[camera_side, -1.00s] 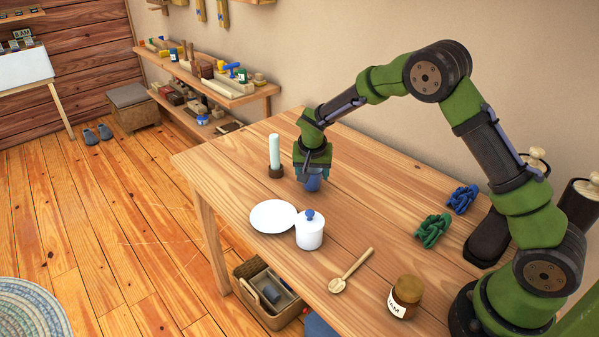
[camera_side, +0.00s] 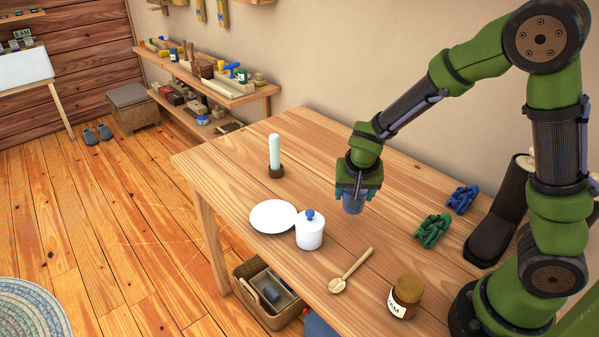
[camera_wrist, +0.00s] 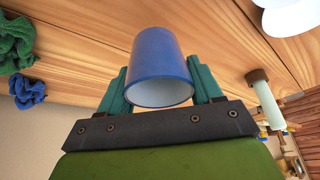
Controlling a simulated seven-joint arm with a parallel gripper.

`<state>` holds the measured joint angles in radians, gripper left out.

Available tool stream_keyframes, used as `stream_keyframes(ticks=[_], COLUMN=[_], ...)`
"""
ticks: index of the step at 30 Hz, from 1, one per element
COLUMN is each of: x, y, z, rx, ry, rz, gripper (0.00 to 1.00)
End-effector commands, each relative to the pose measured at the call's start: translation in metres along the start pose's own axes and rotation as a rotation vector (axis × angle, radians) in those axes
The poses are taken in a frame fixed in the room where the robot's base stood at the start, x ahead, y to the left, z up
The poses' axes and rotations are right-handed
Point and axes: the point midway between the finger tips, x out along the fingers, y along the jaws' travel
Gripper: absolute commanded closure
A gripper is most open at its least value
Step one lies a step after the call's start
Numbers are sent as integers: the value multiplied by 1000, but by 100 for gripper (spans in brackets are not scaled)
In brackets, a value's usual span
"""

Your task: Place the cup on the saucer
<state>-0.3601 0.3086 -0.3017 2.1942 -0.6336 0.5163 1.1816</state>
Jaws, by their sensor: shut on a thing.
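The blue cup (camera_side: 353,203) is held between the fingers of my gripper (camera_side: 357,190), which is shut on it. In the side view it hangs above the table, right of the white lidded pot. The wrist view shows the cup (camera_wrist: 160,62) between the two green fingers of my gripper (camera_wrist: 160,88), its pale inside facing the camera. The white saucer (camera_side: 270,215) lies flat on the table to the left, partly hidden by the pot. No cup stands on the saucer.
The white pot with a blue knob (camera_side: 310,232) stands against the saucer's right side in view. A candle in a brown holder (camera_side: 275,158) stands behind.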

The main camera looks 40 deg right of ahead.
Motion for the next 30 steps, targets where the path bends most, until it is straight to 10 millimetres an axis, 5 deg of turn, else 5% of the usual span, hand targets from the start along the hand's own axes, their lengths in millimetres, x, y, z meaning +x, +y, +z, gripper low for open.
stream_keyframes(ticks=[7,16,23,30], x=[-5,-38,-58,-21], y=[-71,-169,-192,-188], z=[-12,-17,-18,0], rx=[-31,0,45,54], ry=[3,1,0,-1], rz=[-18,-6,16,24], gripper=[69,69,69,69])
